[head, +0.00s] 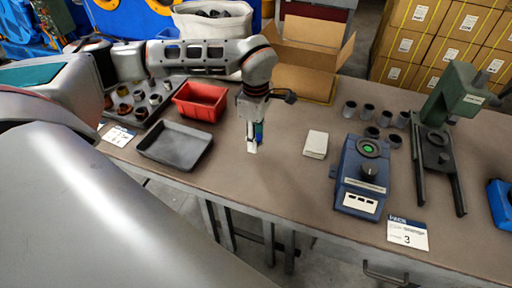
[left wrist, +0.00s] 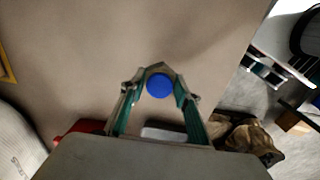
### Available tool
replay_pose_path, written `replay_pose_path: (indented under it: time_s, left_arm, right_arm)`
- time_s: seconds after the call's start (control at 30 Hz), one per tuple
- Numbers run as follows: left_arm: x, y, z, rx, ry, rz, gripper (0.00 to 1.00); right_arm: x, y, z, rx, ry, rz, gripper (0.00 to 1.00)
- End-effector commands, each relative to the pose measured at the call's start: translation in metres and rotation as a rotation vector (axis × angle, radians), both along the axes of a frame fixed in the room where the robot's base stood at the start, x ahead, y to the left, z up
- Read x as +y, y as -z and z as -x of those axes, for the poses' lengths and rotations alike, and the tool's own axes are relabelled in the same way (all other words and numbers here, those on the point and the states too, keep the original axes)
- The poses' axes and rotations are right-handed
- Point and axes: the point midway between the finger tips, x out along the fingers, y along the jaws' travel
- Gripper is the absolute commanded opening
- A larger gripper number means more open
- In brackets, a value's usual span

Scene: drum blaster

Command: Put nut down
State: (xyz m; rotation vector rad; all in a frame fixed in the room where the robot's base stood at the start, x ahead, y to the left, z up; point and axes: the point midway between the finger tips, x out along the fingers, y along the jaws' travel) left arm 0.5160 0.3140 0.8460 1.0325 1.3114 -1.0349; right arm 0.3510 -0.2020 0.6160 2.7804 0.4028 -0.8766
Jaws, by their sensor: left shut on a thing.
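My left gripper (head: 253,145) hangs in the middle of the head view, pointing down over the table's front part. In the left wrist view, its two green-padded fingers (left wrist: 159,88) are shut on a small piece with a round blue face (left wrist: 159,86), which I take to be the nut. A grey angular edge shows just beyond the blue face. In the head view the nut is mostly hidden by the fingers, and I cannot tell its exact height above the table (head: 285,185). My right gripper is not in view.
A black tray (head: 174,146) and a red bin (head: 200,101) lie left of the gripper. A small pale block (head: 315,144), a blue machine (head: 362,176), several grey cups (head: 368,111) and a green press (head: 452,95) stand to the right. An open cardboard box (head: 304,80) is behind. Bare table surrounds the gripper.

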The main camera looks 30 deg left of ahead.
Motion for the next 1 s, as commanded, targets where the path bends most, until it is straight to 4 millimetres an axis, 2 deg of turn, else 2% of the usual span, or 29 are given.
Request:
replay_pose_path:
  time_s: [0.1, 0.33, 0.73, 0.77, 0.8, 0.83, 1.0]
  left_arm:
    - [0.000, 0.008, 0.000, 0.001, -0.001, 0.000, 0.04]
    - [0.000, 0.040, 0.000, 0.002, -0.001, 0.000, 0.04]
    - [0.000, 0.045, 0.000, 0.000, 0.000, 0.000, 0.04]
    - [0.000, 0.046, 0.000, 0.001, 0.000, 0.000, 0.34]
    - [0.000, 0.045, 0.000, 0.000, 0.000, 0.000, 0.45]
    - [0.000, 0.045, 0.000, 0.000, 0.000, 0.000, 0.48]
    - [0.000, 0.045, 0.000, 0.000, 0.000, 0.000, 0.48]
  right_arm:
    - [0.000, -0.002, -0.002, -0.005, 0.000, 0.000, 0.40]
    - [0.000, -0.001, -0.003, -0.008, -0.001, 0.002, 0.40]
    - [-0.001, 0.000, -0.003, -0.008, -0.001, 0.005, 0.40]
    - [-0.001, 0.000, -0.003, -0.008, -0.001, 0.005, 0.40]
    - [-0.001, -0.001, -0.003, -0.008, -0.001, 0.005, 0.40]
    - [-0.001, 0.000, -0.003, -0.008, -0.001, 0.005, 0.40]
    - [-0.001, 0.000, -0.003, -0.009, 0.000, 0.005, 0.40]
